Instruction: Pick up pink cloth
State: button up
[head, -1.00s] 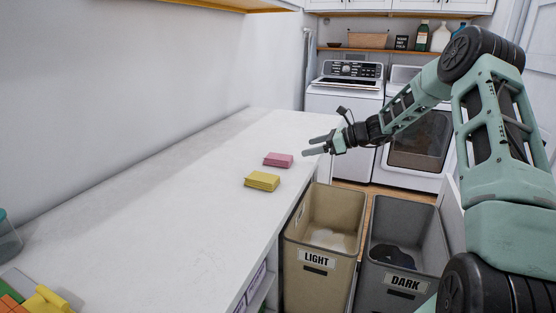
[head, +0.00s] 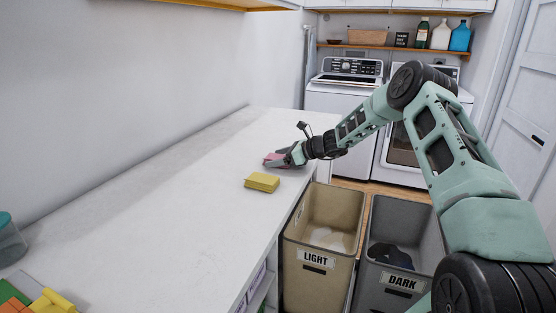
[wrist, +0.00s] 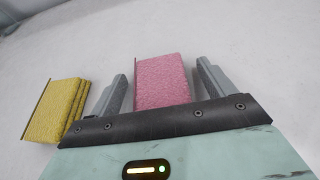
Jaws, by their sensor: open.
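The pink cloth (head: 270,158) is a small folded stack lying on the white counter, partly hidden behind my gripper in the head view. In the wrist view the pink cloth (wrist: 162,80) lies between the two fingers, with a gap on each side. My gripper (head: 284,158) is low over the counter at the cloth, reaching from the right. It also shows in the wrist view (wrist: 163,88), open, with a finger on either side of the cloth.
A folded yellow cloth (head: 262,182) lies on the counter (head: 170,210) nearer the camera; in the wrist view it (wrist: 55,110) sits left of the left finger. LIGHT (head: 322,225) and DARK (head: 398,255) bins stand right of the counter. The far counter is clear.

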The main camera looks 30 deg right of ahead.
jog(key=c, duration=1.1)
jog(key=shift+c, duration=0.2)
